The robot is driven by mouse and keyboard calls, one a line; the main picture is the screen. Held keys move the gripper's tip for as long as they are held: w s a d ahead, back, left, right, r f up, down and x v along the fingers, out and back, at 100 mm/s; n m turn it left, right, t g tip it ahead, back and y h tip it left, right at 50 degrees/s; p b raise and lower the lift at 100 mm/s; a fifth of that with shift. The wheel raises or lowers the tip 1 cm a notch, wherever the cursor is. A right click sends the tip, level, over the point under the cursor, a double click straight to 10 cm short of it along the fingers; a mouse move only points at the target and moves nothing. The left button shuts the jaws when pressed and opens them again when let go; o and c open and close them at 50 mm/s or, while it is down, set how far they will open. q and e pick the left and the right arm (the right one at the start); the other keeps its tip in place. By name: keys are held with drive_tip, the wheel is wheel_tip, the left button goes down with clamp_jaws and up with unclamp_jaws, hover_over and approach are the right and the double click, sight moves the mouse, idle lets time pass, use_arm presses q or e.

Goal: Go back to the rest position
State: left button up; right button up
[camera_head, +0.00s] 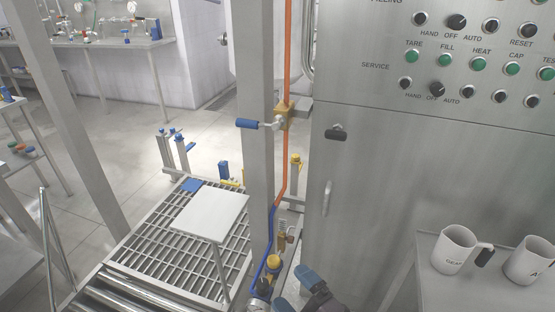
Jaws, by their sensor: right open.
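My right gripper (296,291) shows at the bottom edge of the head view, right of the middle. Its two blue-grey fingertips are apart and nothing shows between them. It is in front of the steel cabinet's lower part, to the right of a yellow-capped fitting (273,262). Most of its arm is cut off by the frame edge. My left gripper is not in view.
A control cabinet (370,190) fills the right side. A post (257,120) with a blue-handled valve (247,123) rises in the middle.

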use_arm(q)
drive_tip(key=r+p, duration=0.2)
drive_tip(key=p, duration=0.1)
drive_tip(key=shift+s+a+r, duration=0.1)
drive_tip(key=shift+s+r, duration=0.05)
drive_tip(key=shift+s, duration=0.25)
use_arm(e)
drive_tip(key=s+d+f+m+g+h, duration=0.1)
drive_tip(key=s+d+f+m+h, duration=0.2)
drive_tip(key=d, duration=0.5)
drive_tip(key=s+d+f+m+g+h, duration=0.1)
drive_tip(key=s+d+f+m+h, duration=0.2)
drive_tip(key=s+d+m+h, duration=0.2)
drive_tip(key=s+d+f+m+g+h, duration=0.1)
drive_tip(key=s+d+f+m+h, duration=0.2)
drive_tip(key=s+d+m, duration=0.5)
drive_tip(key=d+m+h, duration=0.1)
drive_tip(key=d+m, duration=0.2)
drive_tip(key=shift+s+f+g, duration=0.2)
drive_tip(key=shift+s+g, duration=0.15)
drive_tip(key=shift+g, duration=0.05)
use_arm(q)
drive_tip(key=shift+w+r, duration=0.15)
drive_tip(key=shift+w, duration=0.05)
